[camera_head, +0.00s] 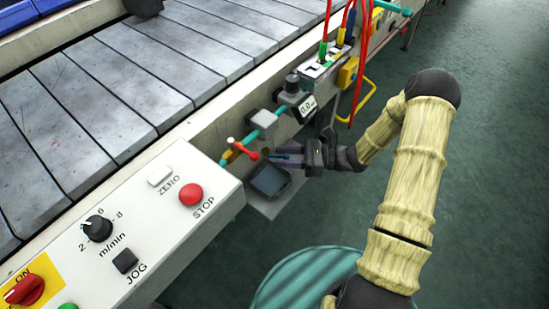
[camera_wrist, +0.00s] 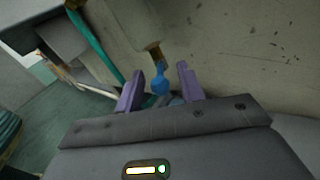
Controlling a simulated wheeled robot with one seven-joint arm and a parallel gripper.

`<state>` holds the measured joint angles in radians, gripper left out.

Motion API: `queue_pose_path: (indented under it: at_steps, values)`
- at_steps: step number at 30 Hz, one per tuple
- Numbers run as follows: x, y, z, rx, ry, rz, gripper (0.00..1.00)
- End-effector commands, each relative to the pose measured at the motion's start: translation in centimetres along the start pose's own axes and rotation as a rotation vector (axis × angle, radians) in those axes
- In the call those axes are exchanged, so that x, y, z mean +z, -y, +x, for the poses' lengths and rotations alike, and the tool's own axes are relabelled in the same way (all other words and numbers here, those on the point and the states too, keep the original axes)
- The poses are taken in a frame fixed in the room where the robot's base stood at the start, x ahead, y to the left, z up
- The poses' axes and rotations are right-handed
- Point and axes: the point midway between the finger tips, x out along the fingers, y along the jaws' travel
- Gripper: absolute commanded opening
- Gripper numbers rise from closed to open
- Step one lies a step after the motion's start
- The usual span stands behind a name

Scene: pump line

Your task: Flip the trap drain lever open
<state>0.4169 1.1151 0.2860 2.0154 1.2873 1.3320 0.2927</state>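In the wrist view a small blue lever (camera_wrist: 160,84) hangs from a brass fitting (camera_wrist: 155,55). It shows between the two purple fingers of my gripper (camera_wrist: 159,83). The fingers are apart, with a gap visible on both sides of the lever, so my gripper is open. I cannot tell how deep the lever sits between the fingertips. In the head view my gripper (camera_head: 282,158) points left at the pipework beside the conveyor, just above a dark square tray (camera_head: 270,180). The blue lever cannot be told apart from the fingers there.
A teal pipe (camera_head: 264,120) with a red-handled valve (camera_head: 242,149) runs close left of my gripper. The control panel (camera_head: 150,220) stands at lower left. A gauge box (camera_head: 303,107) and red hoses (camera_head: 363,60) are above. Green floor lies open at right.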

Motion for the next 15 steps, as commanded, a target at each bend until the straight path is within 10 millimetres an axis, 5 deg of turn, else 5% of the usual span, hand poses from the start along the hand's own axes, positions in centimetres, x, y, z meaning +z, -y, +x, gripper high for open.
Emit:
queue_pose_path:
  at_steps: [6,15]
  values:
    - [-0.1,0.0,2.7,0.002,-0.001,0.0,0.39]
    - [0.0,0.0,3.1,-0.001,0.0,0.0,0.39]
